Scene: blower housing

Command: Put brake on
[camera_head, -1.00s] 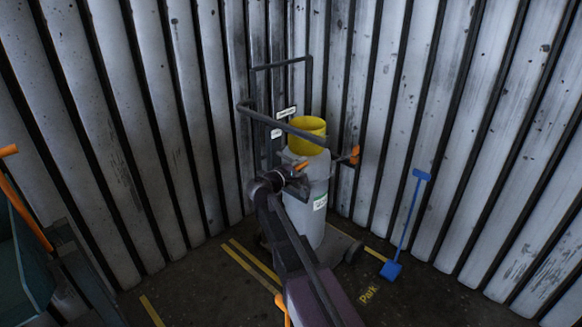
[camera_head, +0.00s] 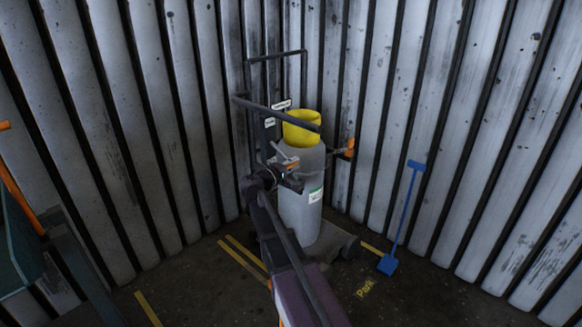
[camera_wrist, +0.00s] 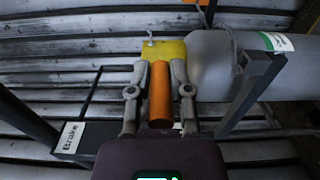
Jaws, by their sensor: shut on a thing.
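The brake handle (camera_wrist: 160,92) is an orange cylinder on a lever. My gripper (camera_wrist: 159,88) is shut on it, one grey finger on each side. A white label reading "Brake" (camera_wrist: 72,135) is on a dark bar at the left of the wrist view. In the head view my gripper (camera_head: 292,184) is at the left side of the grey cylinder (camera_head: 302,205) on the trolley, below its dark push bar (camera_head: 278,112). The orange handle is small and partly hidden there.
Another orange handle (camera_head: 349,147) sticks out at right. A blue shovel (camera_head: 405,210) leans on the ribbed wall. Yellow floor lines and "Park" (camera_head: 365,288) lie near the trolley base (camera_head: 333,245). A dark frame bar (camera_wrist: 248,95) is close right of my gripper.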

